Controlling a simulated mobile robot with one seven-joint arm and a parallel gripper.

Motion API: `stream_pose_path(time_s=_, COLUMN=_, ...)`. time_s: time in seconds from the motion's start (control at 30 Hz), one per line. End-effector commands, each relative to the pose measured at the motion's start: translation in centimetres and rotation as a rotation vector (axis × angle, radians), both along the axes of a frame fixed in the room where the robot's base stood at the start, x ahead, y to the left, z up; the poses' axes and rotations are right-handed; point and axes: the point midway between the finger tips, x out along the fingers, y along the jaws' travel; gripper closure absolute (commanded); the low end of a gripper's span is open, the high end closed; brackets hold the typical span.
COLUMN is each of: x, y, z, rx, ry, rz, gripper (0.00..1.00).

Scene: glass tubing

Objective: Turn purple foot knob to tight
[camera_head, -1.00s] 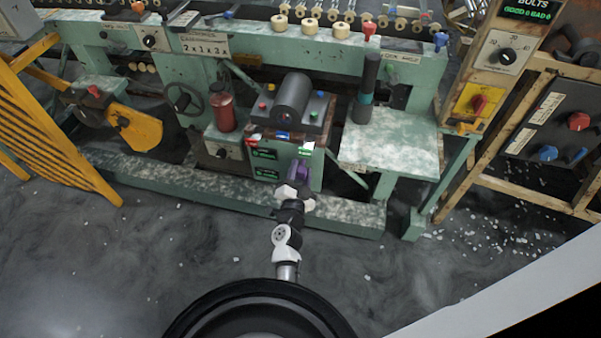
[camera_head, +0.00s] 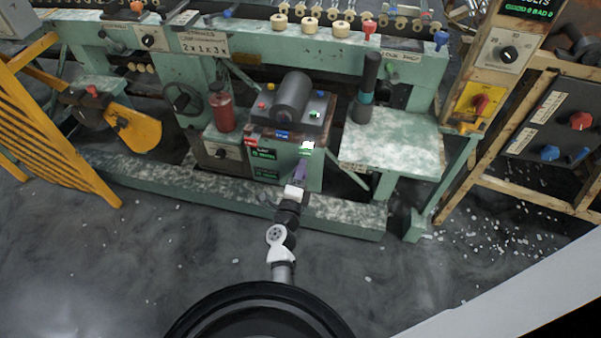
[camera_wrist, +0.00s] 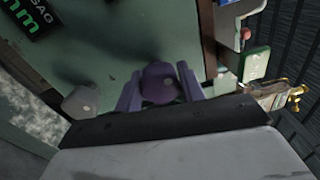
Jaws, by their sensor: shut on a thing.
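The purple foot knob (camera_wrist: 159,83) shows in the wrist view on the pale green panel. It is a dark purple rounded knob with a light spot on its face. My gripper (camera_wrist: 160,88) is shut on it, with one lilac finger on each side. The lower part of the knob is hidden behind the gripper body. In the head view, my gripper (camera_head: 299,174) reaches the front of the green cabinet, and purple shows at its tip; knob and fingers are hard to tell apart there. I cannot read any setting mark around the knob.
A grey knob (camera_wrist: 80,103) sits left of the purple one in the wrist view. Green lettered displays (camera_head: 263,161) are left of my gripper. A green foot beam (camera_head: 345,213) runs along the floor below. The floor (camera_head: 130,270) in front is open.

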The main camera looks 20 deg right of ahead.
Motion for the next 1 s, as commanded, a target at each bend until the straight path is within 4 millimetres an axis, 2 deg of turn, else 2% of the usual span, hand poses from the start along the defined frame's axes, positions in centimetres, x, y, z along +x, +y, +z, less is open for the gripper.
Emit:
stream_pose_path(time_s=0.5, x=0.16, y=0.08, z=0.14, rx=0.382, ry=-0.263, rz=0.003, gripper=0.83)
stream_pose_path(time_s=1.0, x=0.15, y=0.03, z=0.15, rx=0.565, ry=-0.387, rz=0.002, gripper=0.83)
